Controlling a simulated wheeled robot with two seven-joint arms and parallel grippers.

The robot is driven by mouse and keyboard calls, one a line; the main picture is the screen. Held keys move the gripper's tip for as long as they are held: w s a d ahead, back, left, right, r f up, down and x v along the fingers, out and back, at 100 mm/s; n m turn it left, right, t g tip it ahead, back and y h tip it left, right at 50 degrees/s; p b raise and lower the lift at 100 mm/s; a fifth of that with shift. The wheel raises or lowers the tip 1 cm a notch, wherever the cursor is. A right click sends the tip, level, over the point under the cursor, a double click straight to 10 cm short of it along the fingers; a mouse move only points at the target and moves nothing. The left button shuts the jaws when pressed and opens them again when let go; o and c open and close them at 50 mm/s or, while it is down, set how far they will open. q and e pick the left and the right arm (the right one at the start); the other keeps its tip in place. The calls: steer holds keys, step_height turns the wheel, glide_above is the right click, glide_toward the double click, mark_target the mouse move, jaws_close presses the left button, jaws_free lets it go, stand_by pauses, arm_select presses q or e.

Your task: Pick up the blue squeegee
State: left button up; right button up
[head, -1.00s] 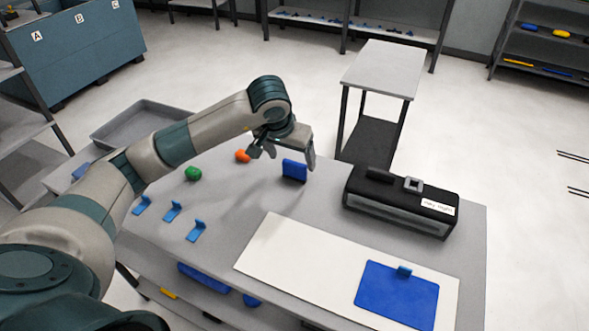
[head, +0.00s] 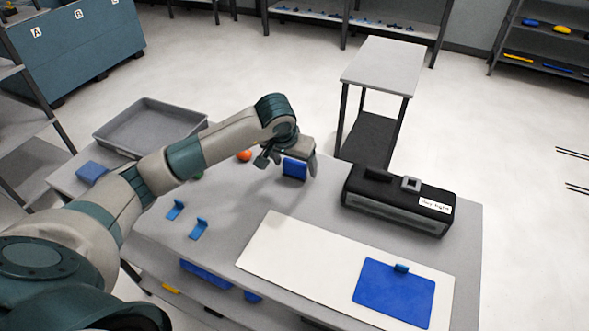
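The blue squeegee (head: 294,171) stands upright on the grey table, left of the black box. My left gripper (head: 287,166) is lowered over it, with one finger to its left and the other to its right. The fingers are spread and a gap shows at least on the left side, so the gripper looks open around the squeegee. The gripper's body hides the squeegee's top. My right gripper is not in view.
A black box (head: 398,203) stands right of the squeegee. A white board (head: 300,255) with a blue sheet (head: 394,290) lies in front. An orange object (head: 244,155), small blue clips (head: 198,229) and a grey tray (head: 150,128) are to the left.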

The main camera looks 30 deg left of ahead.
mark_target(295, 161)
arm_select(q)
steer(key=c, duration=0.9)
steer(key=shift+c, duration=0.2)
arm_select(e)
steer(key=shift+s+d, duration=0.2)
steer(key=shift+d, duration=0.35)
arm_select(q)
steer(key=shift+r, duration=0.15)
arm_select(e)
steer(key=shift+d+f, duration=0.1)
